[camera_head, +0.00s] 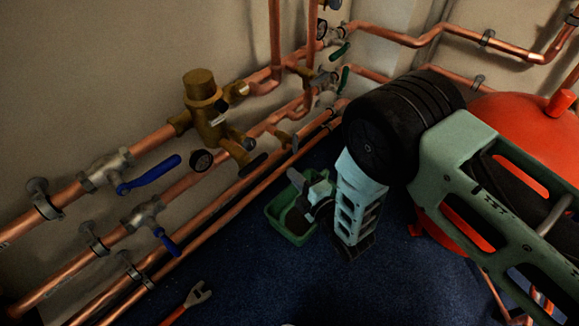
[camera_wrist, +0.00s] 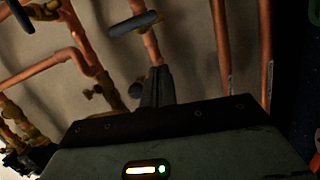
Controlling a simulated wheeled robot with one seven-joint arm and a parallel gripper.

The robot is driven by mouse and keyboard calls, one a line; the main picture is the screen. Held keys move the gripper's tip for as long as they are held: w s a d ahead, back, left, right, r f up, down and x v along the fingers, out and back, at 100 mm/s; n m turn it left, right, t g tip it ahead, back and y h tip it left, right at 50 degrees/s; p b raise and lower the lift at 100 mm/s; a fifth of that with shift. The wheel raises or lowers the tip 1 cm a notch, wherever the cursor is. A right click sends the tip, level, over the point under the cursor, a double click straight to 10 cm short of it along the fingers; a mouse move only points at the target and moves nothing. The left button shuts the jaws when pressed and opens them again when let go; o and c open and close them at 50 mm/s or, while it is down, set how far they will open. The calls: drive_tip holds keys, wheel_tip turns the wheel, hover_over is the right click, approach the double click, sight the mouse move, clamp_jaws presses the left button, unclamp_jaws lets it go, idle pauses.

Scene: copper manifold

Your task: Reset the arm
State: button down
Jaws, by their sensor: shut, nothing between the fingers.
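My gripper (camera_wrist: 157,82) shows in the wrist view with its dark fingers together and nothing between them. The fingers point towards the wall pipes, and I see no contact with them. In the head view my arm reaches in from the right and bends down at a black joint. Its end hangs over the floor near a small green bin, right of the pipe run. The fingertips are hard to make out there.
Copper pipes (camera_head: 185,183) with a brass valve (camera_head: 204,112) and blue-handled valves (camera_head: 150,174) line the wall. The green bin (camera_head: 277,214) stands on the blue floor, partly hidden by my arm. A red tank (camera_head: 515,115) is at right. A red-handled wrench (camera_head: 195,297) lies at the front.

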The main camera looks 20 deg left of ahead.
drive_tip(key=p+v, duration=0.1)
drive_tip(key=v, duration=0.4)
drive_tip(key=shift+s+d+p, duration=0.25)
drive_tip(key=shift+d+p, duration=0.05)
